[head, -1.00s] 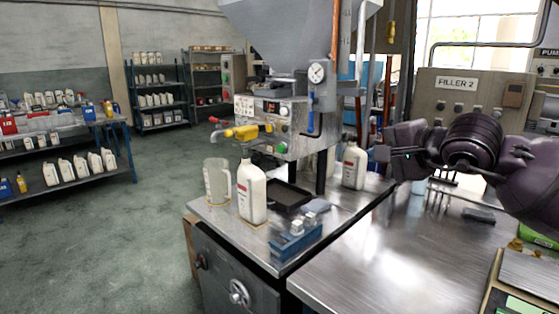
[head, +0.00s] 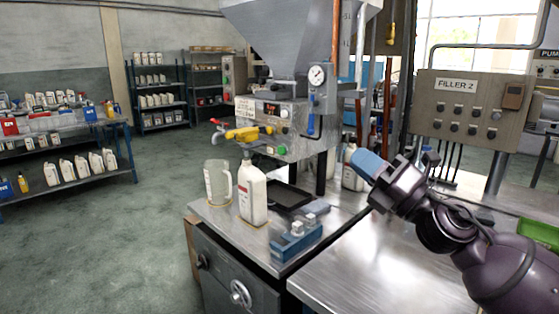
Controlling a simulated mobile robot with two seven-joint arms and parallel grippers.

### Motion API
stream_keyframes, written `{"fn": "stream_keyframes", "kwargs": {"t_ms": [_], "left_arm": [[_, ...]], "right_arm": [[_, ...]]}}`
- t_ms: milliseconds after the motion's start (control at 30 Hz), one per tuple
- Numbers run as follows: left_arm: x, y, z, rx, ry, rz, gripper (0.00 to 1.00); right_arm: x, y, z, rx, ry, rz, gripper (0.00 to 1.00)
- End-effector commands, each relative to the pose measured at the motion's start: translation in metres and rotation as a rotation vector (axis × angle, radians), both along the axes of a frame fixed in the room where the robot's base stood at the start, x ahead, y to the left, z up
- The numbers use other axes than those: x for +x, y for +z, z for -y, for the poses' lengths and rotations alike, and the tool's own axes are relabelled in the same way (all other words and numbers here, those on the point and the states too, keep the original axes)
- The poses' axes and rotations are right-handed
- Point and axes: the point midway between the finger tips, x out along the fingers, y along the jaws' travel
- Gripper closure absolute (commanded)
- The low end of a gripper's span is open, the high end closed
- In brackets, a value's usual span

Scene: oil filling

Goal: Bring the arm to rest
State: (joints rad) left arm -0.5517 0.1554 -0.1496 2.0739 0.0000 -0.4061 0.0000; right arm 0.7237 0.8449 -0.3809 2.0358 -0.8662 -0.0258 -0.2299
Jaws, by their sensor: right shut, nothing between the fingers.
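My right arm comes in from the right, over the steel table. Its gripper (head: 366,163) has a pale blue end that points up and to the left, and it is shut and empty. It is in front of a white bottle (head: 350,176) at the back of the bench, partly hiding it. I cannot tell the gap between them. My left gripper is not in view.
On the steel bench (head: 335,218) stand a white bottle (head: 252,193), a clear jug (head: 217,183), a dark tray (head: 291,197) and a blue fixture (head: 296,238). The filling machine (head: 270,122) rises behind. A "FILLER 2" panel (head: 470,105) stands behind my arm. The near steel tabletop (head: 360,270) is largely clear.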

Motion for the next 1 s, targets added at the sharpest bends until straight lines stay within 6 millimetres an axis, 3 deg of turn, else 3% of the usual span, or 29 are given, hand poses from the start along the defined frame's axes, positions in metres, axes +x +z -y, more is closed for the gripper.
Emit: {"fn": "stream_keyframes", "kwargs": {"t_ms": [267, 467, 600, 767, 1000], "left_arm": [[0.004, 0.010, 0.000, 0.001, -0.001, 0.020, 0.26], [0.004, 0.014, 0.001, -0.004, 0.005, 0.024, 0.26], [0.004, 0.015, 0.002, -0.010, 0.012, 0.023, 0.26], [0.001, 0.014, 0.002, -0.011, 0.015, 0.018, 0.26], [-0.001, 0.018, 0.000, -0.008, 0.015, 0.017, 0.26]], "right_arm": [[0.000, -0.111, 0.044, 0.570, -0.019, -0.588, 1.00], [-0.024, -0.201, 0.070, 0.908, -0.081, -0.920, 1.00], [-0.053, -0.261, 0.083, 1.109, -0.139, -1.103, 1.00], [-0.094, -0.319, 0.095, 1.298, -0.212, -1.259, 1.00], [-0.172, -0.393, 0.109, 1.538, -0.341, -1.406, 1.00]]}}
